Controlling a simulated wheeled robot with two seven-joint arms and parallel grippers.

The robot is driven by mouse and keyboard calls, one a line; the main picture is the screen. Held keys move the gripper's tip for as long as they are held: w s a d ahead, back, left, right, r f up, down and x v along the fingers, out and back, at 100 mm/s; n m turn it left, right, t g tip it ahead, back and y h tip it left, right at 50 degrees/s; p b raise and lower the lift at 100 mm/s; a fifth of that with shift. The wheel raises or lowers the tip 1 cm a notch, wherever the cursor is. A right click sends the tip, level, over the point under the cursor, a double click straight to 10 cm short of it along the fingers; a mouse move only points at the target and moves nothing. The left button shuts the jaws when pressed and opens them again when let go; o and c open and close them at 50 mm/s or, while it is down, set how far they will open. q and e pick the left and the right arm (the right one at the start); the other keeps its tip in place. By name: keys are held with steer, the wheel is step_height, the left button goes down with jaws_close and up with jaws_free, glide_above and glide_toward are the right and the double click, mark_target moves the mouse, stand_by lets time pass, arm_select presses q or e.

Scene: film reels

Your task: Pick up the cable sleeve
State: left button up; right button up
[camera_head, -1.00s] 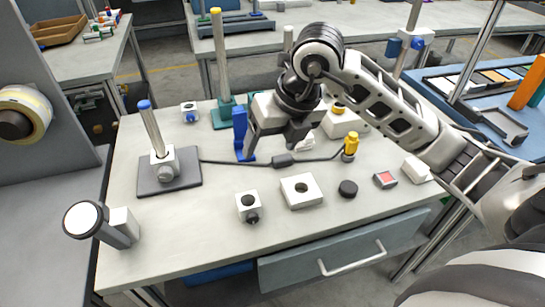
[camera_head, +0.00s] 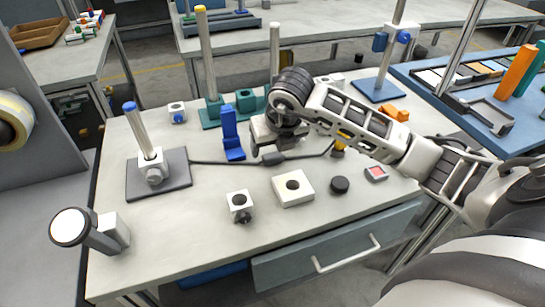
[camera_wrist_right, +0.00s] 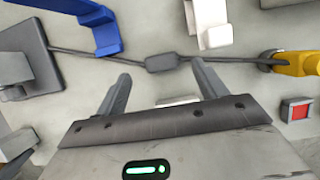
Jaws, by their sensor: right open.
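The cable sleeve, which I take to be the dark grey block (camera_head: 274,158) on the black cable, lies on the workbench (camera_head: 200,265). The cable runs from a grey base plate (camera_head: 165,185) with a post to a yellow connector (camera_head: 338,148). My right gripper (camera_head: 270,148) is just above and behind the sleeve. In the right wrist view the sleeve (camera_wrist_right: 162,62) lies between the fingertips of the open gripper (camera_wrist_right: 161,72), with gaps on both sides. Contact is not visible. My left gripper is out of view.
A blue bracket (camera_head: 232,135) stands close left of the gripper. A pale bracket (camera_wrist_right: 210,22) is near the cable in the wrist view. A white block with a hole (camera_head: 293,190), a black disc (camera_head: 340,185) and a red-topped block (camera_head: 376,173) sit nearer the front.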

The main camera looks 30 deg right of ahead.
mark_target(272, 155)
steer(key=shift+x, duration=1.95)
steer(key=shift+s, duration=0.15)
steer(key=c, duration=1.1)
